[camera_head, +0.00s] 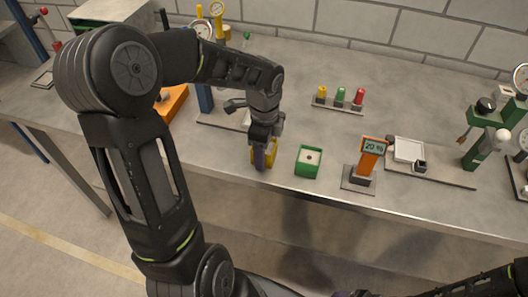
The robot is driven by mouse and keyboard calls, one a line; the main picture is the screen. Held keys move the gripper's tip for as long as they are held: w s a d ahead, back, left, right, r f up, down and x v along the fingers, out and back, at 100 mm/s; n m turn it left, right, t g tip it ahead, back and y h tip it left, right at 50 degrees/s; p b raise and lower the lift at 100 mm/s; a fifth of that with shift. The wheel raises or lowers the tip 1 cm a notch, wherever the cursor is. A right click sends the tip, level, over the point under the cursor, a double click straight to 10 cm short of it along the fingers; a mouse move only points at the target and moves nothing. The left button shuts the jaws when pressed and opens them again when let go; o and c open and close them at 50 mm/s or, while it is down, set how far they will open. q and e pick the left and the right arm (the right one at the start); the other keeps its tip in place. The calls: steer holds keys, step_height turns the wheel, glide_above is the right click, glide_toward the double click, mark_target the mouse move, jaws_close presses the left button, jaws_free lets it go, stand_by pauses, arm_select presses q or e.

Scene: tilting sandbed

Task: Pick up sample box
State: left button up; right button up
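A small green box (308,161) with a pale top and a dark spot in its middle stands near the table's front edge. It is the likely sample box, though no label is readable. My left gripper (264,158) points down just left of the green box, apart from it.
An orange meter reading "20 %" (373,146) stands right of the box on a grey plate. A white tray device (408,150) is beyond it. A rack with yellow, green and red pegs (339,106) is behind. Green fixtures (488,140) stand far right. The brick wall (410,35) bounds the back.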

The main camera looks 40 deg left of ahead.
arm_select(q)
steer(key=c, duration=1.3)
steer(key=shift+r, duration=0.1)
step_height(320, 180, up, 10)
steer(key=shift+f+b, duration=0.1)
steer(key=shift+b, duration=0.5)
